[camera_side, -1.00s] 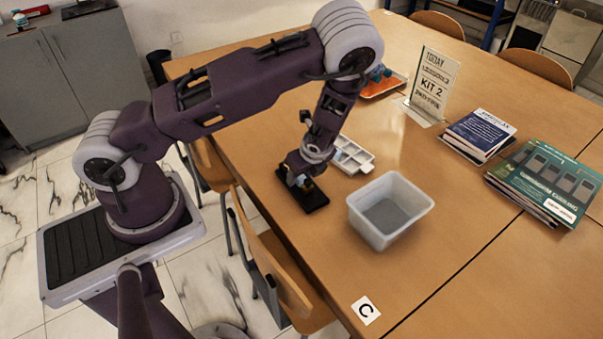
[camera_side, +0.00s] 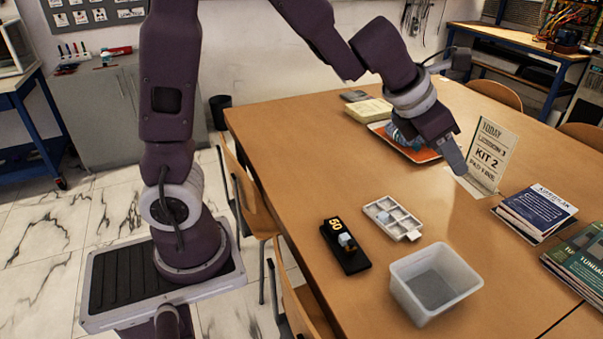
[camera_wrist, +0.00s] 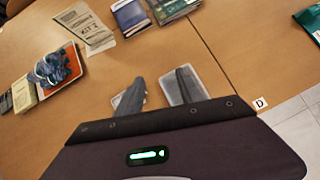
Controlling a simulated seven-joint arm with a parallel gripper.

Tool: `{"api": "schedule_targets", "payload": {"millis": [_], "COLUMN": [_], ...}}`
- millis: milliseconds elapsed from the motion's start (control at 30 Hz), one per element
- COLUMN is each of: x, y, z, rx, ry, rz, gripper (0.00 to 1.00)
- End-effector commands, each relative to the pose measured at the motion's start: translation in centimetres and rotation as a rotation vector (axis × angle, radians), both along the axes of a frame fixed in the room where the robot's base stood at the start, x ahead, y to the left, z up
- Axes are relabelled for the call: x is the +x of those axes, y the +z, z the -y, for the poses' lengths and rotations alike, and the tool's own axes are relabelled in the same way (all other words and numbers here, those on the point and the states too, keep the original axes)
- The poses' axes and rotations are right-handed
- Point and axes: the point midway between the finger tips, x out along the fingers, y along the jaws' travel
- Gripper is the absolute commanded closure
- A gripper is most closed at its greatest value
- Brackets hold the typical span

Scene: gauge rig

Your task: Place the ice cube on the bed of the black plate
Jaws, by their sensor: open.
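In the side view the black plate (camera_side: 350,262) lies on the table, with a yellow "50" at its far end. A pale blue ice cube (camera_side: 346,241) sits on it around its middle; something small and brownish shows just below the cube. Whether the cube lies flat in the bed is too small to tell. My gripper (camera_side: 457,165) is up and away to the right of the plate, above the table near the sign. In the wrist view my gripper (camera_wrist: 158,92) has its fingers spread, with nothing between them. I cannot make out the plate there.
A white compartment tray (camera_side: 409,222) with a bluish cube in one compartment lies right of the plate. A translucent bin (camera_side: 465,301) stands in front.

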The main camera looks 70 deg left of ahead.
Motion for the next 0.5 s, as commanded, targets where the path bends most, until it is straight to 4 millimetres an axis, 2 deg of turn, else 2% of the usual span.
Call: {"api": "schedule_targets", "payload": {"millis": [33,67,100,133,200,300,400,500], "x": [-2.8,-5.3,-9.1,-12.0,-18.3,-24.6,-27.8,-28.8], "y": [4.5,6.3,7.8,8.2,7.4,5.1,3.6,3.1], "z": [2.0,3.1,4.2,4.5,3.5,0.2,-2.7,-3.9], "rx": [0.17,0.311,0.517,0.678,1.035,1.407,1.58,1.628], "ry": [-0.359,-0.598,-0.903,-1.119,-1.56,-2.033,-2.303,-2.401], "rz": [0.138,0.217,0.307,0.359,0.411,0.342,0.229,0.176], "gripper": [0.56,0.56,0.56,0.56,0.56,0.56,0.56,0.56]}}
